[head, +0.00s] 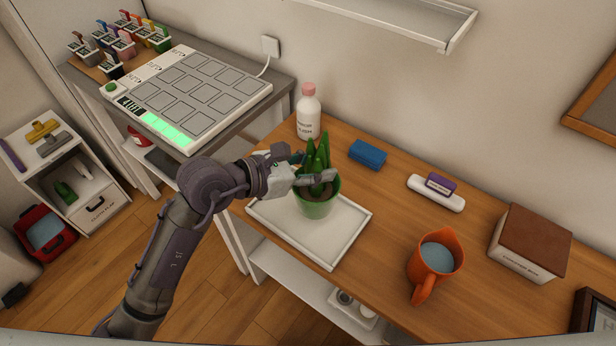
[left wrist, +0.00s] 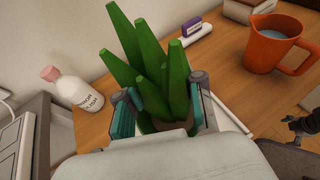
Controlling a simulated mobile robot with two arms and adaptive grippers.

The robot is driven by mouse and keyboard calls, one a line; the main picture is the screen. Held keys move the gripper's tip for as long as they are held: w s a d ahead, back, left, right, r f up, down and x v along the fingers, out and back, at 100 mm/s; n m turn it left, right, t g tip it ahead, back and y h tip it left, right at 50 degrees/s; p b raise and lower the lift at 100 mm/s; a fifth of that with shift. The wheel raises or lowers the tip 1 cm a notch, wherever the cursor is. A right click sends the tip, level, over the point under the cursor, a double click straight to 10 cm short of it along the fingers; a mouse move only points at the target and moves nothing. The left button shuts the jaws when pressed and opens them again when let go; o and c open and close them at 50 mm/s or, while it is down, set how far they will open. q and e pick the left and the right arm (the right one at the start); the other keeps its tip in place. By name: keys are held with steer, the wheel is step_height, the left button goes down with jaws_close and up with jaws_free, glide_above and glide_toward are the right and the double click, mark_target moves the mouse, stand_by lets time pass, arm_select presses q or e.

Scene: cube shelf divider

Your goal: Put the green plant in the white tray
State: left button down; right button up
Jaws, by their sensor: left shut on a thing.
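The green plant (head: 317,206) is a spiky plant in a green pot, upright over the back part of the white tray (head: 331,250) in the head view. I cannot tell whether the pot touches the tray's floor. My left gripper (head: 312,176) is shut on the plant, with its fingers on both sides of it near the pot's rim. In the left wrist view the plant's leaves (left wrist: 152,65) rise between the fingers, and the gripper hides most of the pot. The tray lies on the wooden table.
A white bottle (head: 308,113) with a pink cap stands behind the tray. A blue block (head: 367,155), a white eraser-like thing (head: 436,194), an orange jug (head: 436,256) and a brown-topped box (head: 529,244) stand to the right. A shelf (head: 400,18) hangs above.

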arm_select(q)
steer(key=shift+w+a+f, duration=0.45)
steer(key=shift+w+a, duration=0.1)
steer(key=shift+a, duration=0.15)
steer(key=shift+f, duration=0.25)
step_height(320, 180, down, 4)
steer(key=shift+r, duration=0.25)
arm_select(e)
steer(key=shift+w+a+r, duration=0.15)
steer(key=shift+a, duration=0.2)
arm_select(q)
steer(key=shift+f, duration=0.2)
steer(key=c, duration=0.7)
jaws_free()
arm_select(e)
steer(key=shift+d, duration=0.15)
